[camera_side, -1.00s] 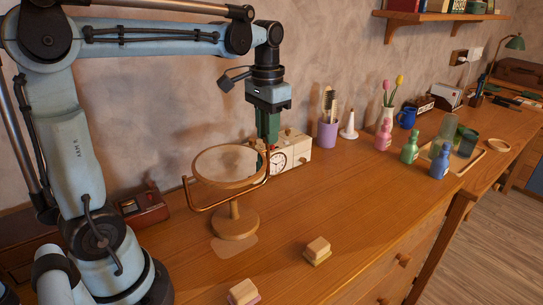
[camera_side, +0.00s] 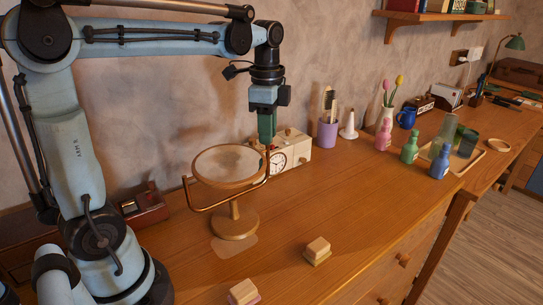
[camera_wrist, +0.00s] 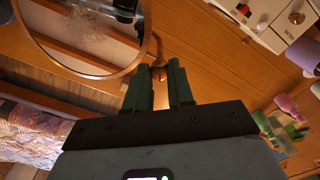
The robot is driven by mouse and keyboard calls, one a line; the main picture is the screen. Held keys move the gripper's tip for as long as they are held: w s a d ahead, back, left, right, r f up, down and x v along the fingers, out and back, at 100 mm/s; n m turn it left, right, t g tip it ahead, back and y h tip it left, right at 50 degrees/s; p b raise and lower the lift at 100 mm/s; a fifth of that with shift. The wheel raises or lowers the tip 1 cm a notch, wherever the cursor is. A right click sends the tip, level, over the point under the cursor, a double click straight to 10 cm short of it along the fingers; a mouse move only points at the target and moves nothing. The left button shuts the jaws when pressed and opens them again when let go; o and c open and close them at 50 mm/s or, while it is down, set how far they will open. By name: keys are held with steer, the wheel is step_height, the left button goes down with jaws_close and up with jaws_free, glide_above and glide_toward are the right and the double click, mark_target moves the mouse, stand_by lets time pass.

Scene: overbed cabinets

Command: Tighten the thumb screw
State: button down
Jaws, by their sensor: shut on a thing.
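The round mirror (camera_side: 230,164) stands on a wooden base (camera_side: 235,223), its disc tilted back in a U-shaped copper-coloured yoke (camera_side: 222,201). My gripper (camera_side: 268,147) points down at the top of the yoke's right arm, beside the mirror's rim. The thumb screw there is hidden by the fingers in the side view. In the wrist view the green fingers of my gripper (camera_wrist: 160,72) are shut on it, with the mirror's rim (camera_wrist: 128,68) just to the left. The screw itself cannot be made out clearly between them.
A cream clock radio (camera_side: 289,152) stands close behind my gripper. A purple cup with brushes (camera_side: 327,133) and several bottles are farther right. Two small blocks (camera_side: 317,248) (camera_side: 243,292) lie at the front.

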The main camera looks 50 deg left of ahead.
steer(key=shift+m, duration=1.2)
steer(key=c, duration=1)
jaws_free()
steer(key=shift+r, duration=0.1)
step_height(320, 180, up, 12)
steer(key=shift+f, duration=6.1)
